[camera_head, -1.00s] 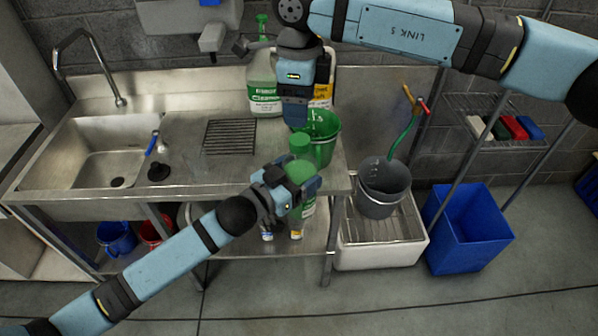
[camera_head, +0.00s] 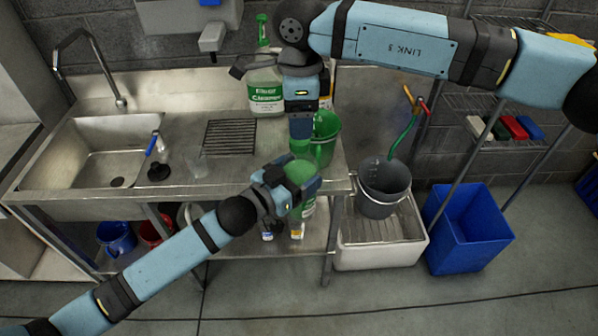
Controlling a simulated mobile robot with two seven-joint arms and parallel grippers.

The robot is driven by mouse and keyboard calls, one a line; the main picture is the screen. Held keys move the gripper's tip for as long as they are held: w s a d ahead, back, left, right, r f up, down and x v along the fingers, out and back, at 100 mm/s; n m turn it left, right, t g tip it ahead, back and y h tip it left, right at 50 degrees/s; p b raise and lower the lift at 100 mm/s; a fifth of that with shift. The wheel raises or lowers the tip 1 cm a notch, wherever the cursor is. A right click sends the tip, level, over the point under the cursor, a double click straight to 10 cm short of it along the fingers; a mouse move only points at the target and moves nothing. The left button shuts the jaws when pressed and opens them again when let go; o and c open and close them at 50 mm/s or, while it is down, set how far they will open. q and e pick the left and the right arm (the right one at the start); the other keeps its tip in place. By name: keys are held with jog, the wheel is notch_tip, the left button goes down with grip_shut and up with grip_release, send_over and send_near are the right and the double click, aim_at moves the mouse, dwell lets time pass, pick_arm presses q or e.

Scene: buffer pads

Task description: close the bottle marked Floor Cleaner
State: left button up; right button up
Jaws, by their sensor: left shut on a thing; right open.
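A green bottle (camera_head: 307,208) is upright in front of the counter's front edge. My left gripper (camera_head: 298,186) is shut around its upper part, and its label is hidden. A green cap-like top (camera_head: 300,147) shows just above the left gripper; whether it sits on the bottle is unclear. My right gripper (camera_head: 301,130) points down from above, open, its tips right at the green top. Contact cannot be told. A large white jug (camera_head: 265,78) with a green pump top stands at the back; its green label shows "Cleaner", the word above is blurred.
A sink (camera_head: 105,150) and a drain grate (camera_head: 230,137) lie to the left. A grey bucket (camera_head: 383,190) and a blue bin (camera_head: 468,230) are on the right. Shelf bottles are below.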

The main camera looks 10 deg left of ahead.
notch_tip(320, 180, down, 5)
jog(key=shift+f, duration=0.1)
jog(key=c, duration=0.9)
jog(key=shift+c, duration=0.2)
jog(key=o, duration=1.1)
notch_tip(320, 180, up, 12)
